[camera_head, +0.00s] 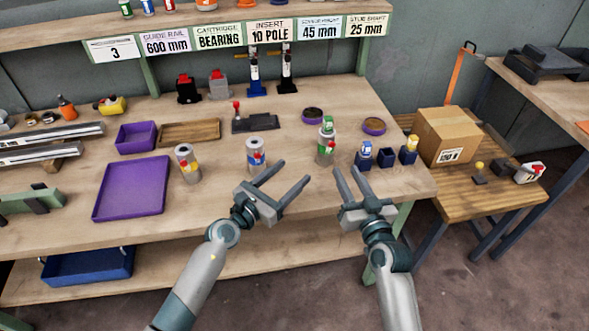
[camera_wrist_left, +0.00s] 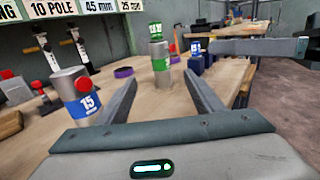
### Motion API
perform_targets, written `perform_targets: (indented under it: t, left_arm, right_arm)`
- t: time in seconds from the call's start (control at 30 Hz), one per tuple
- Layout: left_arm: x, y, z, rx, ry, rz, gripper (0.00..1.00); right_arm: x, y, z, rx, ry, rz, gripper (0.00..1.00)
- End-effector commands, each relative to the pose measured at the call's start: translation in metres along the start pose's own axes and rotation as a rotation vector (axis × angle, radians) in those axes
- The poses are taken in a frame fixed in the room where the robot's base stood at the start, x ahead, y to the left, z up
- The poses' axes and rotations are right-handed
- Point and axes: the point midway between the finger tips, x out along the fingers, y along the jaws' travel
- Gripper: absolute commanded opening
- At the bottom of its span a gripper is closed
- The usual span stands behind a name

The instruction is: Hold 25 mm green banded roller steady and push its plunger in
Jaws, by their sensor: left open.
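The green banded roller (camera_head: 326,147) stands upright on the workbench, right of centre, with a green-and-white piece (camera_head: 327,124) on its top. It also shows in the left wrist view (camera_wrist_left: 161,66), beyond the fingers and apart from them. I cannot tell which part is its plunger. My left gripper (camera_head: 295,170) is open and empty, in front of the roller and to its left. My right gripper (camera_head: 346,170) looks open and empty, in front of the roller and slightly to its right. Neither gripper touches the roller.
Small dark blue holders (camera_head: 387,158) stand to the right. Purple rings (camera_head: 374,126) lie behind. A purple tray (camera_head: 130,190) lies left.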

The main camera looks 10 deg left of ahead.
Motion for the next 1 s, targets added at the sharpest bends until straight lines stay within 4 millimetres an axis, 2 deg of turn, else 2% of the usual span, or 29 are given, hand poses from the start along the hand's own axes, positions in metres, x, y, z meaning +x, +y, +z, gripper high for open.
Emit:
perform_targets:
  t: [0.17, 0.37, 1.0]
  left_arm:
    - [0.006, 0.0, 0.0, -0.001, -0.001, 0.0, 0.61]
    - [0.026, 0.0, 0.001, -0.001, -0.001, -0.001, 0.61]
    - [0.129, -0.001, 0.001, -0.004, 0.0, -0.001, 0.61]
  right_arm:
    - [0.0, 0.0, 0.0, 0.0, 0.0, 0.0, 0.31]
    - [0.0, 0.0, 0.0, 0.0, 0.0, 0.0, 0.31]
    - [0.0, 0.0, 0.0, 0.0, 0.0, 0.0, 0.31]
